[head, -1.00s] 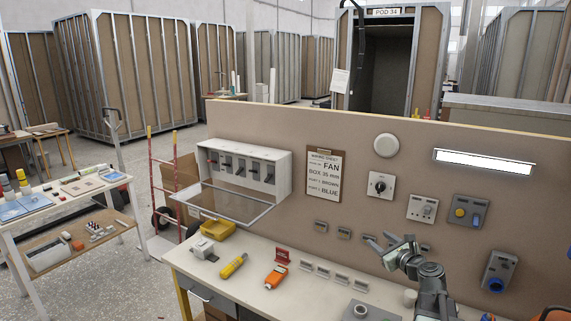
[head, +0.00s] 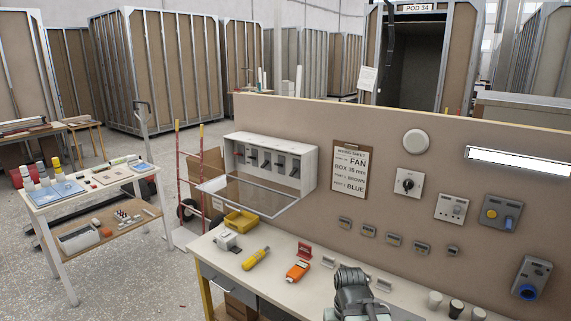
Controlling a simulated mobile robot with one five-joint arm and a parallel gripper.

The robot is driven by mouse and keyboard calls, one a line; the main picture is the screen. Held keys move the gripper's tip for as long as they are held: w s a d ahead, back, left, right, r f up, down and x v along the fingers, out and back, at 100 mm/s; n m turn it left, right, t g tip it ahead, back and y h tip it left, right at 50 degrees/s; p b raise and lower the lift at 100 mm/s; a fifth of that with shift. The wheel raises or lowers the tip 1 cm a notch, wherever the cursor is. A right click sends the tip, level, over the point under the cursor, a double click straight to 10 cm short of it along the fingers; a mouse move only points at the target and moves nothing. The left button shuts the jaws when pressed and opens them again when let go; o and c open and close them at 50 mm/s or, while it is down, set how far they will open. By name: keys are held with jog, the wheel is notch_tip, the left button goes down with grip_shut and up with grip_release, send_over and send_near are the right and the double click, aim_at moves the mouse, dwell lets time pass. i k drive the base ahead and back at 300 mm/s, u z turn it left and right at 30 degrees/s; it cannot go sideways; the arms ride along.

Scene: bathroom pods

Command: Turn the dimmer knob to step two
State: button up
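A white plate with a black rotary knob (head: 408,182) is on the bench's back panel, right of the clipboard. Right of it is a white plate with a small pale round knob (head: 457,210). I cannot tell from markings which one is the dimmer, and no step marks are readable. My gripper (head: 352,280) is low at the bottom of the view, over the bench front and well away from both knobs. My arm is seen end-on and its fingers cannot be made out.
A grey plate with a yellow button (head: 494,212) and a blue-socket box (head: 531,280) are farther right. An open clear-lidded breaker box (head: 268,165) juts from the panel at left. A yellow tool (head: 256,259), orange tool (head: 297,271) and several cups (head: 435,299) stand on the bench.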

aim_at(408, 184)
jog(key=u, duration=2.45)
jog(key=k, duration=0.85)
jog(key=z, duration=0.8)
jog(key=i, duration=1)
jog(key=u, duration=0.05)
